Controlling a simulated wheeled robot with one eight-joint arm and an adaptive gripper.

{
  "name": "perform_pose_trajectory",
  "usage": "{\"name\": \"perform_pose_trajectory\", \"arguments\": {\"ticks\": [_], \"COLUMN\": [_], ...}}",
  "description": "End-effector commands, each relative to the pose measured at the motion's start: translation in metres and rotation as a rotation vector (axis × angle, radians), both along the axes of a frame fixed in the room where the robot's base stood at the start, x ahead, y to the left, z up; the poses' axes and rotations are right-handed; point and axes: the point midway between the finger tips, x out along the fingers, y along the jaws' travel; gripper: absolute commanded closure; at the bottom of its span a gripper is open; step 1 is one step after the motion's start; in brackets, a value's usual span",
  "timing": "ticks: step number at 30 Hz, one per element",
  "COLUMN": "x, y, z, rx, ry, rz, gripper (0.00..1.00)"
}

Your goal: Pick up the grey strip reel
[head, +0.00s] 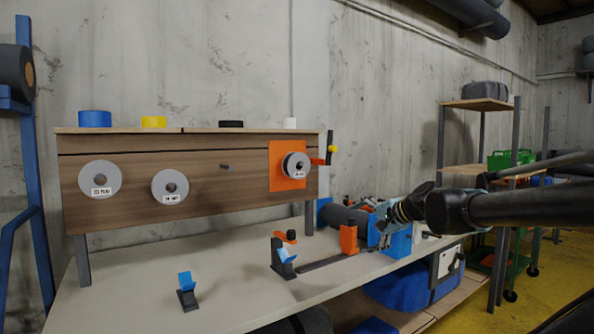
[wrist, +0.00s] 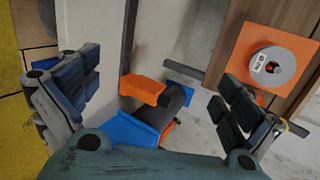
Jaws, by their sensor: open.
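Three grey reels are on the front of a wooden cabinet in the head view: a left reel (head: 88,171), a middle reel (head: 158,189) and a right reel (head: 286,166) on an orange plate (head: 283,184). Each carries a small white label too small to read surely, so I cannot tell which is the strip reel. In the wrist view the right reel (wrist: 286,78) sits on the orange plate (wrist: 243,52), beyond my right finger. My gripper (wrist: 158,78) is open and empty. In the head view my gripper (head: 385,217) is right of the cabinet, above the bench's far end, apart from the reels.
Blue, yellow, black and white rolls stand on the cabinet top. An empty peg (head: 224,167) sticks out between the reels. An orange-and-blue tool (head: 284,252) and a blue holder (head: 187,291) stand on the bench (head: 130,300). Blue bins (head: 398,243) are near my gripper.

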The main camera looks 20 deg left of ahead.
Motion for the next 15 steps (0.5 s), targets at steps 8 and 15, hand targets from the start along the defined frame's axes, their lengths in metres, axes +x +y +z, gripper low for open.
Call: {"name": "perform_pose_trajectory", "arguments": {"ticks": [8,15], "x": [0.079,0.114], "y": [0.102,0.138], "z": [0.127,0.167], "rx": [0.682,0.991], "ry": [0.324,0.564], "rz": [-0.230,-0.350], "gripper": [0.00,0.00]}}
